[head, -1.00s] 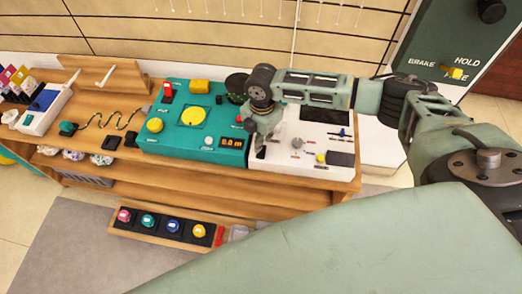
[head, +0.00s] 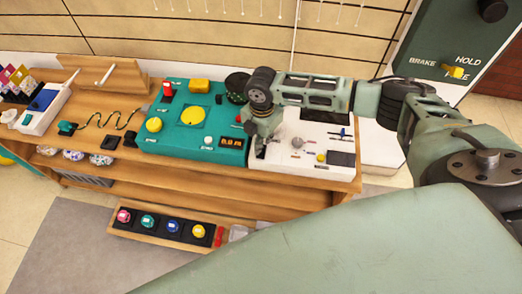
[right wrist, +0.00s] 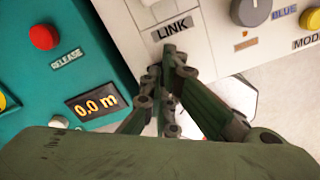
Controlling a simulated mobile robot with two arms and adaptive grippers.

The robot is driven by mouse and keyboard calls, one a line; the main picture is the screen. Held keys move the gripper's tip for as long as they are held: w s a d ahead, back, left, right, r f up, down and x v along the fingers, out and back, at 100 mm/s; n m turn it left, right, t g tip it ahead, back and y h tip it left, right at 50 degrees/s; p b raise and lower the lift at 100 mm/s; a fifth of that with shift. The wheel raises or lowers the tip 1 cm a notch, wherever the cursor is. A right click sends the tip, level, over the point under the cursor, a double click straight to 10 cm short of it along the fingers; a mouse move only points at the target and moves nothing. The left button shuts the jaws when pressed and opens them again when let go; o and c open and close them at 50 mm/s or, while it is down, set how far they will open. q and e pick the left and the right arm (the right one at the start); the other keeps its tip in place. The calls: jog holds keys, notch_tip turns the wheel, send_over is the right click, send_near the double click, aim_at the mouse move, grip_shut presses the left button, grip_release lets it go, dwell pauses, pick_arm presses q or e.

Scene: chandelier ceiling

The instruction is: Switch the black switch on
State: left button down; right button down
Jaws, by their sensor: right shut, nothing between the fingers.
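My right gripper (right wrist: 170,55) is shut and empty, with its fingertips close to the LINK label (right wrist: 172,28) on the white panel (right wrist: 205,50). In the head view, the right gripper (head: 259,148) is over the left side of the white panel (head: 285,163), beside the teal console (head: 215,157). No black switch shows clearly on the panel near LINK; the fingers hide part of that area. A small black box (head: 110,143) lies on the table left of the teal console; I cannot tell if it is a switch. My left gripper is not in view.
The teal console has a red button (right wrist: 43,37) and a display (right wrist: 91,105). A grey knob (right wrist: 250,11) is on the white panel. A wooden table (head: 190,178) bears both. A rack of coloured knobs (head: 160,226) is below.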

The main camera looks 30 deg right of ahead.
jog(key=shift+f, duration=0.55)
jog(key=shift+s, duration=0.1)
jog(key=shift+r+p, duration=0.7)
jog(key=shift+r, duration=0.1)
notch_tip(320, 180, up, 6)
jog(key=p, duration=0.6)
jog(key=shift+f, duration=0.25)
